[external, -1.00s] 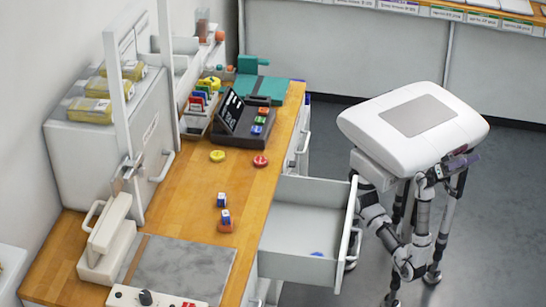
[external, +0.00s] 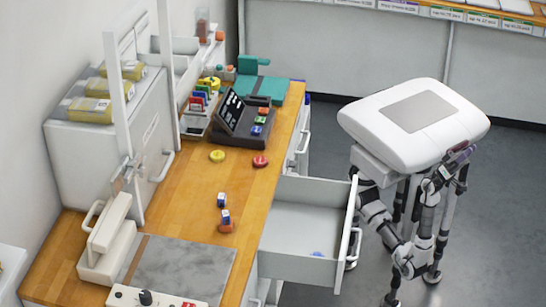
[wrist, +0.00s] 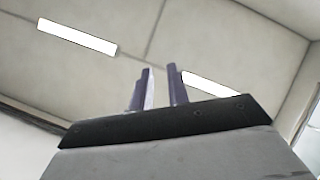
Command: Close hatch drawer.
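The hatch drawer (external: 310,192) is a light grey drawer pulled well out from under the wooden counter, on its right side. Its front panel faces my body and carries a pale bar handle (external: 354,246). A small blue item (external: 318,254) lies inside on the drawer floor. My gripper (external: 464,153) is up beside my white body, well to the right of the drawer and touching nothing. In the wrist view its two purple fingers (wrist: 159,68) stand apart with an empty gap between them.
The wooden counter (external: 182,205) holds a dark terminal (external: 240,120), small coloured pieces and a grey slab (external: 185,268). Another closed drawer front lies farther back. Grey floor (external: 330,150) is open behind the drawer and around my base.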

